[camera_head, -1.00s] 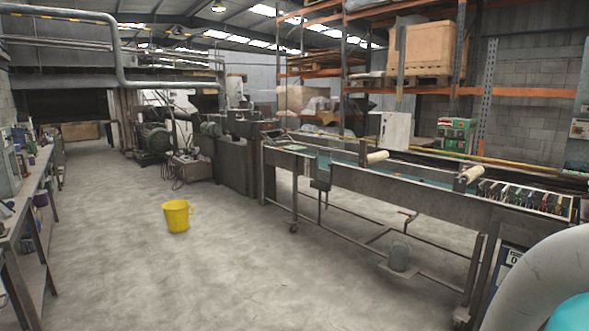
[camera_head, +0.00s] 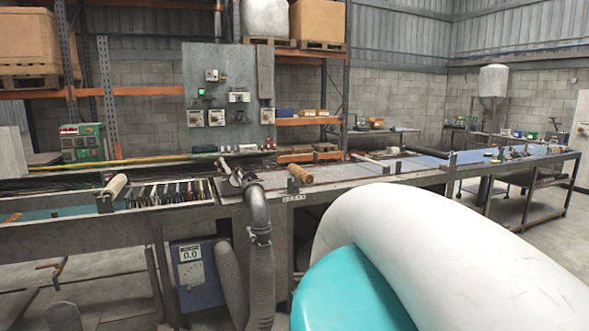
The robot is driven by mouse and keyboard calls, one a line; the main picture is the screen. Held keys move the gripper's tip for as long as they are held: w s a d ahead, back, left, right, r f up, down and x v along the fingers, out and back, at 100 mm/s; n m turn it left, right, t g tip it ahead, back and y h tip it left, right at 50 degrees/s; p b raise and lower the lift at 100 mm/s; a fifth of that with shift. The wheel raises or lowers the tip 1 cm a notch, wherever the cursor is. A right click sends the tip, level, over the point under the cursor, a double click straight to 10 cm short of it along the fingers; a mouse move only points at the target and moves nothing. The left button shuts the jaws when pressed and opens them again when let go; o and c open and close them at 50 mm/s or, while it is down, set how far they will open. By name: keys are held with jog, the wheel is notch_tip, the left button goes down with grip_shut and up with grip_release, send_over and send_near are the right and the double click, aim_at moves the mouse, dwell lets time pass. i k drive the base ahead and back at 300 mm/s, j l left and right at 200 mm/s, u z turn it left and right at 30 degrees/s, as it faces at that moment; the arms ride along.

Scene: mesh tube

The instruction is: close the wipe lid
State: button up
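I cannot make out a wipe container or its lid in the head view. Small items on the far right end of the long bench (camera_head: 330,196) are too small to tell apart. My gripper is not in view. A white and teal link of my arm fills the lower right and hides part of the floor and bench front.
A grey control panel (camera_head: 228,95) stands behind the bench. A white tank (camera_head: 493,80) stands at the back right. Some floor is clear at the far right.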

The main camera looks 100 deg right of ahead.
aim_at(231, 179)
jog(key=i+l+z, duration=0.1)
jog(key=z, duration=0.35)
jog(key=i+l+z, duration=0.1)
jog(key=z, duration=0.35)
jog(key=i+l+z, duration=0.1)
jog(key=z, duration=0.4)
jog(key=i+z, duration=0.15)
jog(key=z, duration=0.3)
jog(key=i+j+z, duration=0.1)
jog(key=i+z, duration=0.2)
jog(key=i, duration=0.15)
jog(key=i+j+z, duration=0.3)
jog(key=i+l, duration=0.05)
jog(key=i, duration=0.05)
